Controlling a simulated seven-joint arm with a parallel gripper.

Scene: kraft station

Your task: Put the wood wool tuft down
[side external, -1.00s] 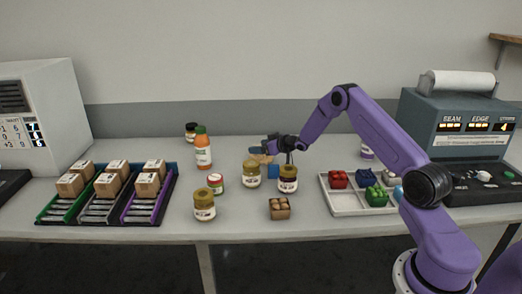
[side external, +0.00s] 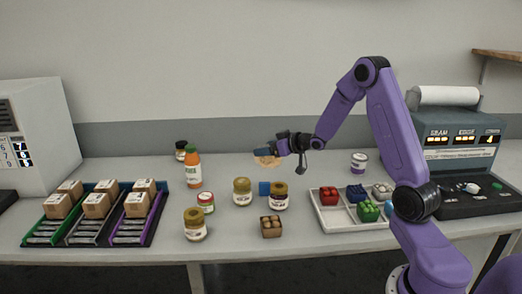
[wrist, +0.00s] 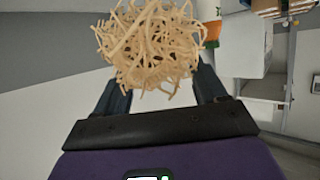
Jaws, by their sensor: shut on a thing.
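The wood wool tuft (wrist: 150,45) is a pale tan tangle of curled strands. In the wrist view it fills the space between the fingers of my gripper (wrist: 160,78), which is shut on it. In the side view the tuft (side external: 266,162) shows as a small tan patch at the fingertips of my gripper (side external: 268,153). It is held in the air, apparently above the far-middle part of the table, over the jars and a small blue block.
Below stand a blue block (side external: 265,188), jars (side external: 242,191) and (side external: 278,196), and a small brown box (side external: 271,227). An orange bottle (side external: 193,168) stands left. A white divided tray (side external: 318,213) is right; parcel lanes (side external: 97,239) are far left.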

